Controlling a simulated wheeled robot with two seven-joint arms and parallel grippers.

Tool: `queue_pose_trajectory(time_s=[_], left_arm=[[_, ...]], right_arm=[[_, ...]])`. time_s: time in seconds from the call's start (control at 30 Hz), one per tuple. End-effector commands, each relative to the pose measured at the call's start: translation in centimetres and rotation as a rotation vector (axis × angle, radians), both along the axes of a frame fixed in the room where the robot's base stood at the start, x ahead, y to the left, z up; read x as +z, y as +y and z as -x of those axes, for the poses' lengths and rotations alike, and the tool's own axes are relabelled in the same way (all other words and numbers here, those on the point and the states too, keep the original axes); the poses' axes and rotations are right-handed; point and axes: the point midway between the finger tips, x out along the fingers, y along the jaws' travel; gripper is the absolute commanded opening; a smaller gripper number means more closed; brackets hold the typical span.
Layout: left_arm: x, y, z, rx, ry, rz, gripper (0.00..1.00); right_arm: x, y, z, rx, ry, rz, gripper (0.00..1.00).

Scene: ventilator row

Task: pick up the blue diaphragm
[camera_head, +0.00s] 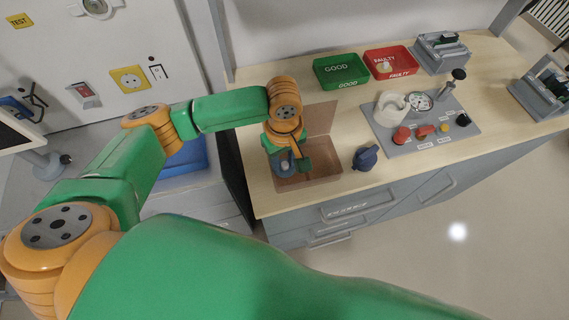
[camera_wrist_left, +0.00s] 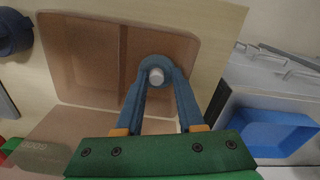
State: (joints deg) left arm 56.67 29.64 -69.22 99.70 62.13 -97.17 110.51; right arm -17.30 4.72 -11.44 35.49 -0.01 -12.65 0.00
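My left gripper (camera_head: 284,166) points down into a brownish see-through box (camera_head: 322,180) near the front left of the counter. In the left wrist view its fingers (camera_wrist_left: 157,88) close in on a light grey stub. A blue round piece around the stub, which looks like the blue diaphragm (camera_wrist_left: 157,60), sits at the fingertips. It is much the same blue as the fingers, so its outline is hard to tell. In the head view the gripper partly hides it. I cannot tell whether it touches the box floor. My right gripper is not in view.
A dark blue knobbed part (camera_head: 366,157) stands right of the box. The box's brownish lid (camera_head: 320,118) lies open behind it. Green GOOD (camera_head: 340,84) and red FAULTY (camera_head: 403,73) trays are farther back. A grey board (camera_head: 440,145) holds several parts.

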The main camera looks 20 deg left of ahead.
Motion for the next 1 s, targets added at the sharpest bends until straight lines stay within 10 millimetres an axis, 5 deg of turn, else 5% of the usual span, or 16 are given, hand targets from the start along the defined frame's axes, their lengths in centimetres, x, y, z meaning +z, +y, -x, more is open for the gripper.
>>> queue_pose_trajectory(time_s=[0.2, 0.33, 0.37, 0.67, 1.0], left_arm=[[-0.2, 0.0, 0.0, -0.001, -0.002, 0.001, 0.38], [-0.2, 0.0, 0.0, -0.001, -0.003, 0.001, 0.02], [-0.2, 0.0, 0.0, -0.002, -0.003, 0.001, 0.00], [-0.1, 0.0, 0.0, -0.002, -0.003, 0.001, 0.00], [7.5, -0.1, -0.1, -0.002, -0.006, 0.004, 0.00]], right_arm=[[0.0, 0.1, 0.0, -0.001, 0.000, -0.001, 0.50], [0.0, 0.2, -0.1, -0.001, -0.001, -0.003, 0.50], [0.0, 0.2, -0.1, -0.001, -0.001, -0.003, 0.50], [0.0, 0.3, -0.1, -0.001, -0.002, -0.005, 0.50], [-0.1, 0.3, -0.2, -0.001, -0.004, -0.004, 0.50]])
